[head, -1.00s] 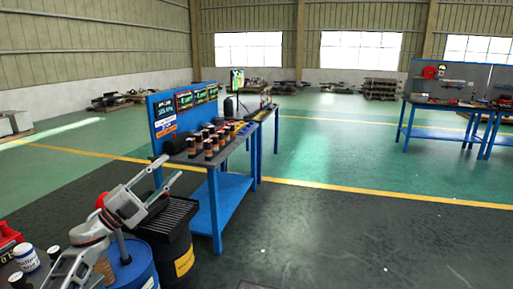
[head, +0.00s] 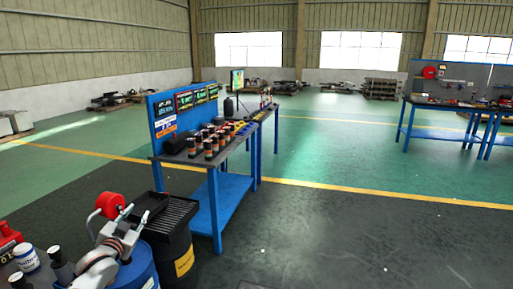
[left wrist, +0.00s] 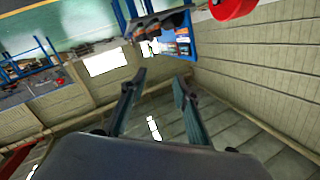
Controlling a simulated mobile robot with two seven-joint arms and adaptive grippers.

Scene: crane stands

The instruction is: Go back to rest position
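My left arm (head: 97,266) is folded low in the lower left corner of the head view, close to a blue drum. The end of my left gripper (head: 136,222) is small and foreshortened there. In the left wrist view my left gripper (left wrist: 160,78) shows two dark fingers spread apart with nothing between them. It is open and empty. My right gripper is not in view.
A blue drum (head: 141,272) and a dark drum with a yellow label (head: 178,254) stand beside my left arm. A red reel-like thing (head: 110,204) is behind it. A blue workbench (head: 230,195) stands beyond. The floor (head: 350,235) to the right is clear.

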